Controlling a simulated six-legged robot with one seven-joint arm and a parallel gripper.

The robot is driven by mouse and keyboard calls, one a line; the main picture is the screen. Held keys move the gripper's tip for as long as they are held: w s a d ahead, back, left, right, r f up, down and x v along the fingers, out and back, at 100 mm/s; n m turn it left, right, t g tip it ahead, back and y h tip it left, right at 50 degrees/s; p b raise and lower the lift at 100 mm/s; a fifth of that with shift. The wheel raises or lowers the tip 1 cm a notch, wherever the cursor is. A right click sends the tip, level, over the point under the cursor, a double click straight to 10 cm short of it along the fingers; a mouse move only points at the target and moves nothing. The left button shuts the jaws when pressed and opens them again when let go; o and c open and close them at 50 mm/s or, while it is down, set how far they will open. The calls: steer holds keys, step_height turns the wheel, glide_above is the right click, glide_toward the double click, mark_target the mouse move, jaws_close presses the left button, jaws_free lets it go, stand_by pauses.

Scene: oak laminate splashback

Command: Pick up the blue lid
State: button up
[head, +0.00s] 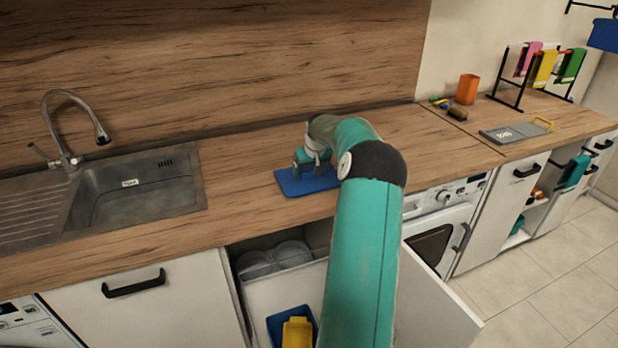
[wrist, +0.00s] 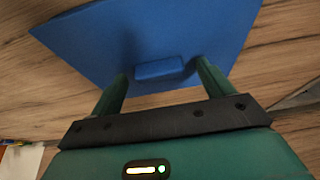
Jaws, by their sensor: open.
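The blue lid (head: 296,186) lies flat on the wooden counter, to the right of the sink. In the wrist view the lid (wrist: 95,40) shows as a blue panel with a small raised block handle (wrist: 158,69) on top. My gripper (head: 312,164) is over the lid in the head view. In the wrist view my gripper (wrist: 162,78) is open, with one green finger on each side of the handle. I cannot tell whether the fingers touch the lid. My arm hides the lid's right part in the head view.
The sink (head: 135,190) with a tap (head: 72,130) is at the left. An open drawer (head: 262,295) below the counter holds a blue container and a yellow item. An orange cup (head: 467,89), grey board (head: 510,133) and cloth rack (head: 507,98) stand at the right.

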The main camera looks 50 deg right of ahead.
steer(key=c, duration=1.1)
steer(key=shift+o, duration=0.2)
steer(key=shift+r, duration=0.1)
